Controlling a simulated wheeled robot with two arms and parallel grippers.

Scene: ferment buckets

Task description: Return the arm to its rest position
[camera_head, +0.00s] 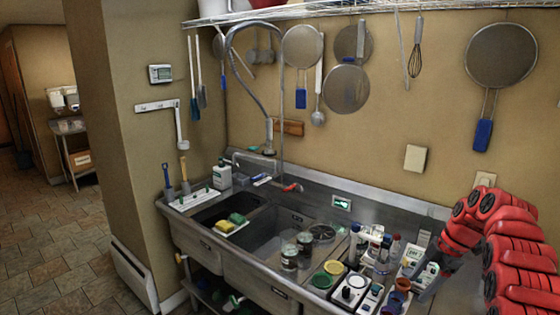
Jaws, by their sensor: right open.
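My right arm (520,250), red with dark joints, comes in from the right edge and bends down toward the counter. Its dark grey right gripper (430,287) points down and left, close to the items at the right of the sink counter. It is open, and I see nothing held in it. I cannot tell whether it touches the items around it. My left gripper is not in view.
A steel sink (265,240) holds two jars (289,257) at its right basin. Several bottles, small devices and cups, including a yellow-lidded one (334,267), crowd the counter by my gripper. Pans, such as a large one (501,55), hang on the wall. Floor at left is clear.

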